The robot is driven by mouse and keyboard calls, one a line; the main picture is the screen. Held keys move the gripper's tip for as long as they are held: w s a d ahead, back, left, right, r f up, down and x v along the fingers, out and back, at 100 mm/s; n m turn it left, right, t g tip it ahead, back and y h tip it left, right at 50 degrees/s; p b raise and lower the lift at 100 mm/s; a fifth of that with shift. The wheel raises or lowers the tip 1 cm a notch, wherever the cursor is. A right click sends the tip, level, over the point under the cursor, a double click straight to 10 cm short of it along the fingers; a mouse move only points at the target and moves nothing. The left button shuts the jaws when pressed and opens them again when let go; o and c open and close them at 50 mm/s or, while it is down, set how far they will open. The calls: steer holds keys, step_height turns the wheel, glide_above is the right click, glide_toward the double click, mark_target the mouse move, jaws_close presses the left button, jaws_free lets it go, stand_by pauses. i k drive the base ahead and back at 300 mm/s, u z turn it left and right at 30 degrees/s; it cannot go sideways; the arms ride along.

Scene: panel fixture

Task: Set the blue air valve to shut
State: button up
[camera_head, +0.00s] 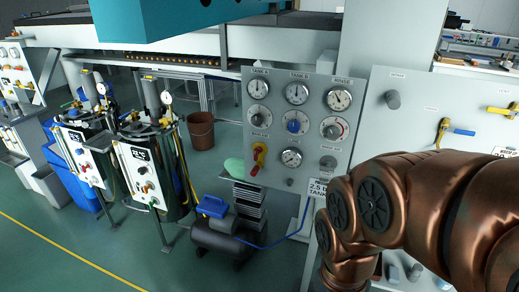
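Two blue controls show in the head view, and I cannot tell which one is the air valve. One is a brass-yellow valve body with a blue lever (461,131) on the pale right-hand panel (405,128); its lever points roughly level to the right. The other is a round blue knob (293,126) in the middle of the grey gauge panel (275,165); its exact setting is too small to read. My copper-coloured arm enters from the lower right, in front of the right panel's lower part. My gripper is outside the picture.
The gauge panel carries several dials and a yellow valve with a red handle (255,168). A grey knob (392,99) is on the right panel. A compressor with a blue top (212,206) and a brown bucket (200,131) stand on the floor. Open green floor lies at lower left.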

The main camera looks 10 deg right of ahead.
mark_target(127, 114)
steer(key=u, duration=0.35)
steer(key=i, duration=0.85)
steer(key=u, duration=0.55)
steer(key=i, duration=1.25)
steer(key=u, duration=0.05)
